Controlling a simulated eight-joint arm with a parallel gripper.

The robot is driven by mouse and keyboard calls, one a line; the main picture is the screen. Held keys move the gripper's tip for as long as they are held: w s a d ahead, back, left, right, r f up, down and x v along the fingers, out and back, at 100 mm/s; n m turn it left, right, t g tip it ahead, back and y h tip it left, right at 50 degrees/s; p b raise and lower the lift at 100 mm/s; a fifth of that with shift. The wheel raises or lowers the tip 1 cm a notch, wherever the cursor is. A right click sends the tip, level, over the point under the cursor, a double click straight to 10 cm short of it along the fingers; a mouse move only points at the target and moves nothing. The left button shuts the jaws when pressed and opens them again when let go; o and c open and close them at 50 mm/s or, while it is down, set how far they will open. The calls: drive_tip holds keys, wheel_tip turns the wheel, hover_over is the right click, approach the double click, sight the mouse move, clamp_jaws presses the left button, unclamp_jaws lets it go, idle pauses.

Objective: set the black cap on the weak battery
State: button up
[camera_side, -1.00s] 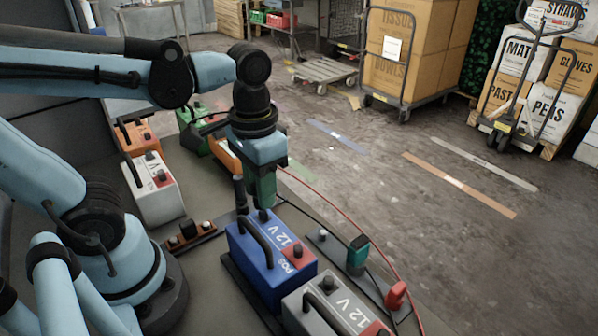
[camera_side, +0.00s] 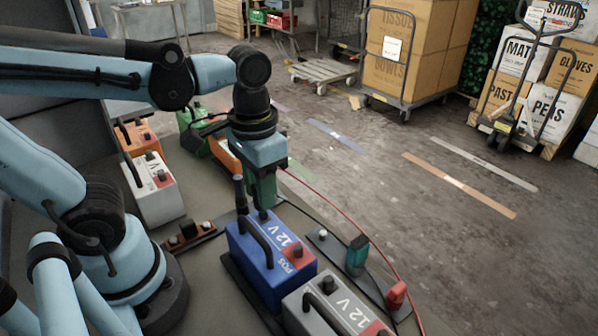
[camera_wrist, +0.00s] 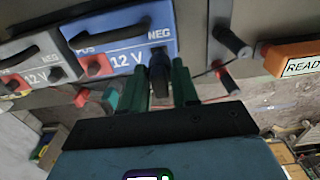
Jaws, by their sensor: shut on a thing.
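My gripper (camera_side: 262,192) points straight down over the far end of the blue 12 V battery (camera_side: 247,255). Its green fingers (camera_wrist: 161,86) are shut on the black cap (camera_wrist: 158,66), which shows between them at the NEG corner of the blue battery (camera_wrist: 96,32). In the side view the fingers mostly hide the cap; I cannot tell whether it is fully seated on the post. A grey 12 V battery (camera_side: 312,312) stands beside the blue one. No label shows which battery is weak.
A black upright post (camera_side: 239,194) stands close left of my fingers. White (camera_side: 152,194) and orange (camera_side: 143,140) batteries stand at left. An orange box (camera_wrist: 295,60) is nearby.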

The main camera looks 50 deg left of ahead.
drive_tip(key=shift+f, duration=1.4)
drive_tip(key=o, duration=1.1)
wheel_tip(320, 180, up, 12)
drive_tip(key=shift+r, duration=0.1)
idle(0.4)
drive_tip(key=shift+w+a+f+t, duration=0.6)
drive_tip(key=shift+w+f+t, duration=0.35)
drive_tip(key=shift+f+t, duration=0.4)
drive_tip(key=shift+w+a+f+t, duration=0.55)
drive_tip(key=shift+w+f+t, duration=0.5)
drive_tip(key=shift+f, duration=0.55)
drive_tip(key=shift+w+a+f+t, duration=0.6)
drive_tip(key=shift+w+f+t, duration=0.3)
drive_tip(key=shift+f+t, duration=0.45)
